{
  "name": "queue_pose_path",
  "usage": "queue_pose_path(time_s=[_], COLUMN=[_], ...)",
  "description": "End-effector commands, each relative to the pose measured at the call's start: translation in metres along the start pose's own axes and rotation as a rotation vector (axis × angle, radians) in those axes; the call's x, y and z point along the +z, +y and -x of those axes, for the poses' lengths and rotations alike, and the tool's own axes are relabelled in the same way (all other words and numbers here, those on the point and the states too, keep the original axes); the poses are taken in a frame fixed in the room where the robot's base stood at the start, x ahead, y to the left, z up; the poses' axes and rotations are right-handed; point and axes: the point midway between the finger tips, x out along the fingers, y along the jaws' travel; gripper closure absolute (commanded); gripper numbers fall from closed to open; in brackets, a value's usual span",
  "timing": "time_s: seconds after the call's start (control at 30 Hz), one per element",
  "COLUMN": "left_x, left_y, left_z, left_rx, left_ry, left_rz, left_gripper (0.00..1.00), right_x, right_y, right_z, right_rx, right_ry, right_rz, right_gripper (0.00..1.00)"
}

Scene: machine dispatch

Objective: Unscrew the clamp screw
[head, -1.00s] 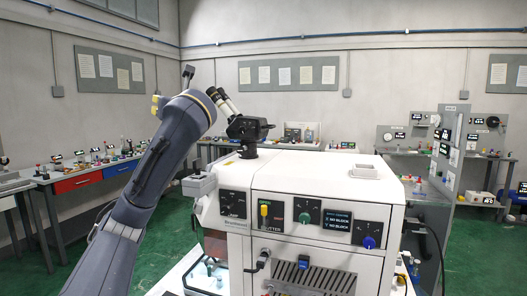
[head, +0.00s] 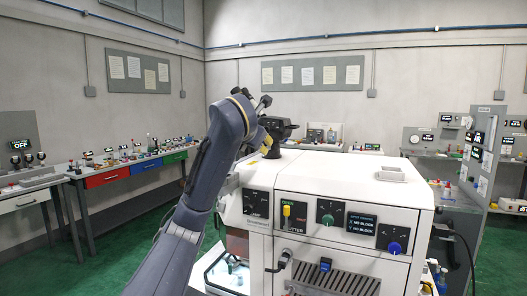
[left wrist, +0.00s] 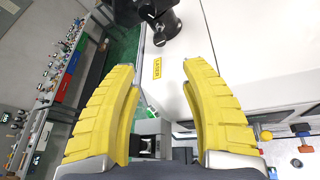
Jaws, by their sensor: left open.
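The white machine (head: 340,185) stands at the centre of the head view, with a black optical head (head: 279,127) on a short post on its top. My left gripper (left wrist: 160,66) is open and empty in the left wrist view, its two yellow fingers spread above the machine's top left edge. The black optical head with round black knobs (left wrist: 167,28) lies just beyond the fingertips. A yellow label (left wrist: 157,68) shows between the fingers. I cannot tell which part is the clamp screw.
The machine's front has knobs, a yellow switch (head: 286,209) and a small display (head: 361,223). A grey block (left wrist: 154,136) is at the machine's left side. Benches with small items line the left wall, with red (head: 107,177) and blue (head: 149,166) drawers. Green floor lies between.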

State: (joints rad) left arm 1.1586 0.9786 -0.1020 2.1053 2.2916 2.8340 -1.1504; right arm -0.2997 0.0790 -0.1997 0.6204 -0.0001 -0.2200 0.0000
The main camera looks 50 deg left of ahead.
Motion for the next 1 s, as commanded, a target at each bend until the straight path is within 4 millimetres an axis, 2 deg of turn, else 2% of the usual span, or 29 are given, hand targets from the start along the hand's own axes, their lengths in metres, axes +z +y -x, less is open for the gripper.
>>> queue_pose_path(time_s=[0.43, 1.0], left_x=[-0.002, -0.002], left_y=[-0.002, -0.001], left_z=[-0.036, -0.112], left_rx=[-0.005, -0.002], left_ry=[0.004, 0.005], left_rz=[0.002, 0.001], left_gripper=[0.54, 0.54], right_x=[0.000, 0.001], right_y=[0.000, 0.001], right_z=[0.000, 0.000], right_rx=[0.000, 0.000], right_ry=[0.000, -0.001], right_rz=[0.000, 0.001], right_gripper=[0.56, 0.56])
